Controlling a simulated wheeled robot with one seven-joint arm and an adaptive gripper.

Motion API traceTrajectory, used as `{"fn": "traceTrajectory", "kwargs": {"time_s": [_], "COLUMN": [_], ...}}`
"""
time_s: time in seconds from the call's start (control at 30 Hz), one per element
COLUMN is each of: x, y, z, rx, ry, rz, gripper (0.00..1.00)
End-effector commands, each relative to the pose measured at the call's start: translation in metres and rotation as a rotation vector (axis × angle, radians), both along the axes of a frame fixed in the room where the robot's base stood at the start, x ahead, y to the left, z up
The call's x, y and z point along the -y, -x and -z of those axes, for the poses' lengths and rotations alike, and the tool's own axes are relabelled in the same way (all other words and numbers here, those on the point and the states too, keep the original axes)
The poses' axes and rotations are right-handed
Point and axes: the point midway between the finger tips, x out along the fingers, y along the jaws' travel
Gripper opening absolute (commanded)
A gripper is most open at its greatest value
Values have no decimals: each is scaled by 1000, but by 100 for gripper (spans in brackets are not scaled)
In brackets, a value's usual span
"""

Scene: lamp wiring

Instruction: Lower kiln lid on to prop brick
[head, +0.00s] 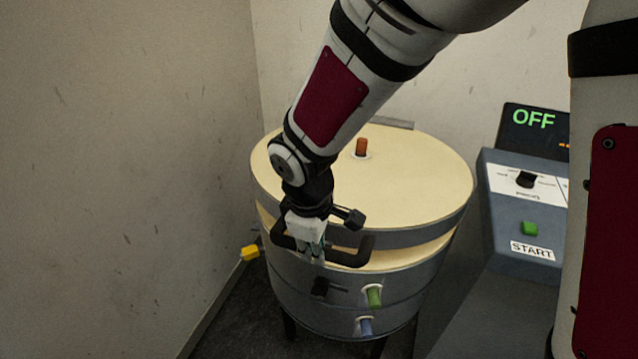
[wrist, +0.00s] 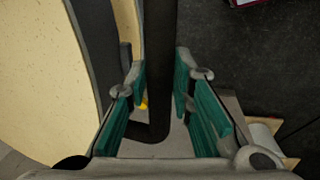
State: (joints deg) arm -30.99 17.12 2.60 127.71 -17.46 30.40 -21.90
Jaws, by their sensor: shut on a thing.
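The kiln lid (head: 425,175) is a round cream slab with a grey rim, in the head view. It sits slightly raised at the front, with a narrow gap over the grey kiln body (head: 410,285). My gripper (head: 316,248) is at the front of the lid, shut on its black handle (head: 352,257). In the wrist view the handle (wrist: 160,60) runs between the teal finger pads, and the lid (wrist: 50,80) is at the left. I cannot make out the prop brick; my arm and gripper hide part of the front gap.
A yellow block-like part (head: 250,252) sticks out at the kiln's left. Green (head: 374,296) and blue (head: 365,326) plugs stick out of its front. A brown peg (head: 361,147) stands on the lid. The control box (head: 520,215), its display reading OFF, is at right. A wall is close at left.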

Motion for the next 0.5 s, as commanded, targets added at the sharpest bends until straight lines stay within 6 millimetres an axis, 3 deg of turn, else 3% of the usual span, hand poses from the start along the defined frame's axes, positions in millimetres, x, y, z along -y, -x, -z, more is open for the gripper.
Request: {"fn": "traceTrajectory", "kwargs": {"time_s": [0.03,0.13,0.5], "x": [-3,-4,-4], "y": [4,7,13], "z": [13,24,28], "rx": [-6,-8,-14], "ry": [0,-2,0], "rz": [-6,-5,-7], "gripper": [0,0,0]}}
